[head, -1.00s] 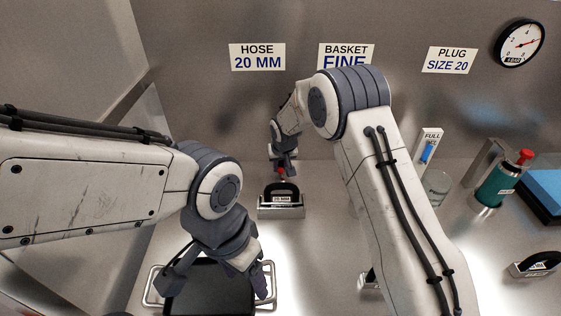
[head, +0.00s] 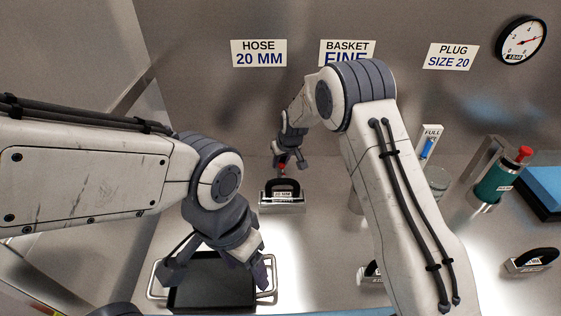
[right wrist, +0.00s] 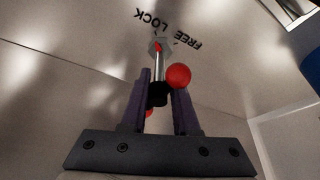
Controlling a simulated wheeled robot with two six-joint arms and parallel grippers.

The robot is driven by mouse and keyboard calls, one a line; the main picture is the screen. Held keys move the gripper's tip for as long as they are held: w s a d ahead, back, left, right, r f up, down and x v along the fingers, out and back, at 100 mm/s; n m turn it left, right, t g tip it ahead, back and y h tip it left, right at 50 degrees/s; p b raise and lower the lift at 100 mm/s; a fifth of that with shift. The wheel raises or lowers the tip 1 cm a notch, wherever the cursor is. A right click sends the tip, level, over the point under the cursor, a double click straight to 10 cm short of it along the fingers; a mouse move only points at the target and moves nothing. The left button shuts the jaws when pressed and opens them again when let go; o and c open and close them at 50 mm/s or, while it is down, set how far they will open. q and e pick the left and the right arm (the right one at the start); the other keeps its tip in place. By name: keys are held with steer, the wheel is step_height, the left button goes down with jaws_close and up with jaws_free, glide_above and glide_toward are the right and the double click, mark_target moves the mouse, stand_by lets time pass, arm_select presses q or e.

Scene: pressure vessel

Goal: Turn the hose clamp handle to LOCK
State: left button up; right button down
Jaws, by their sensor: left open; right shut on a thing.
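The hose clamp handle shows in the right wrist view as a metal rod (right wrist: 159,68) with red ball ends (right wrist: 178,77) and a black middle. It runs to a small grey fitting with a red mark, beside the printed words LOCK (right wrist: 155,20) and FREE (right wrist: 187,40). My right gripper (right wrist: 160,96) is shut on the handle, one finger on each side. In the head view, my right gripper (head: 289,158) is at the back, with a red part of the handle (head: 283,167) just visible below it. My left gripper (head: 218,272) is open and empty above a black tray.
The black-handled 20 MM block (head: 282,202) sits just in front of the right gripper. The black tray (head: 212,297) with metal side handles lies below the left gripper. A green canister (head: 492,186), a gauge (head: 521,41) and another black-handled block (head: 530,263) are at right.

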steer(key=c, duration=0.8)
jaws_free()
steer(key=shift+o, duration=0.2)
steer(key=shift+r, duration=0.1)
steer(key=b+v, duration=0.2)
steer(key=v, duration=0.8)
steer(key=shift+r, duration=0.15)
